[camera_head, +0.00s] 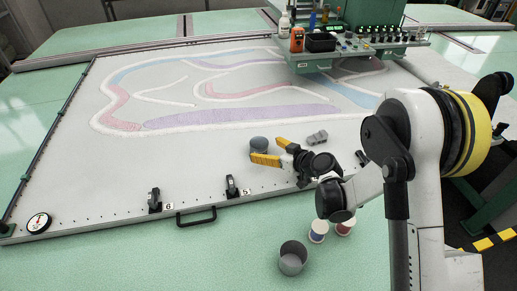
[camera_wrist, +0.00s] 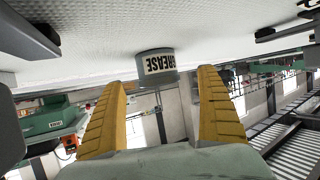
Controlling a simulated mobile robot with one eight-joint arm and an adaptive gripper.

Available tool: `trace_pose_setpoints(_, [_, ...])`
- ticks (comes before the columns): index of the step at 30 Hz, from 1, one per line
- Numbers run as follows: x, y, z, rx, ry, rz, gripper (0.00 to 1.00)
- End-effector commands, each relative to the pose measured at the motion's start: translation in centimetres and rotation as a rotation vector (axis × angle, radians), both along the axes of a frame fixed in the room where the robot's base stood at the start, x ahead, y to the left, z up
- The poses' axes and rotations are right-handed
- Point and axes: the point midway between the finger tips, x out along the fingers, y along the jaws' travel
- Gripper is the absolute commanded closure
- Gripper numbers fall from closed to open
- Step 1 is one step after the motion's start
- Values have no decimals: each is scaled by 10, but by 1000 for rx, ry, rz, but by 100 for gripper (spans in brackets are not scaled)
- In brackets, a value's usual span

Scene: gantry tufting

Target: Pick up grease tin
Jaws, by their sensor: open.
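The grease tin (camera_head: 259,143) is a small grey-blue cylinder on the white tufting cloth, near the frame's front edge. In the wrist view, which looks upside down, the tin (camera_wrist: 155,64) shows its GREASE label, inverted, just beyond the fingertips and between their lines. My gripper (camera_head: 266,150) has yellow fingers and is open and empty, close to the tin in the head view. One finger partly covers the tin's lower part there. The fingers (camera_wrist: 163,82) stand apart on either side of the tin in the wrist view, and I see no clear contact.
A grey metal part (camera_head: 317,137) lies right of the tin. Black clamps (camera_head: 232,186) and a handle (camera_head: 196,217) line the frame's front edge. An open grey can (camera_head: 292,260) and two spools (camera_head: 318,231) stand in front. The green machine (camera_head: 345,50) stands behind; cloth left of the tin is clear.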

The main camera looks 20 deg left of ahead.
Motion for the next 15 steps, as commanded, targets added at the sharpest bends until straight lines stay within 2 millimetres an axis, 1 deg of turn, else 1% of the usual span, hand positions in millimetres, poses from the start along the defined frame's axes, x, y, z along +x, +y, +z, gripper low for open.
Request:
trace_pose_setpoints(4, [8, 10, -8, 1, -1, 0, 14])
trace_pose_setpoints(10, [24, 33, -21, 0, -1, 0, 14])
trace_pose_setpoints(12, [27, 38, -22, 0, -2, -1, 14])
trace_pose_setpoints(15, [27, 38, -21, 1, -1, -1, 14])
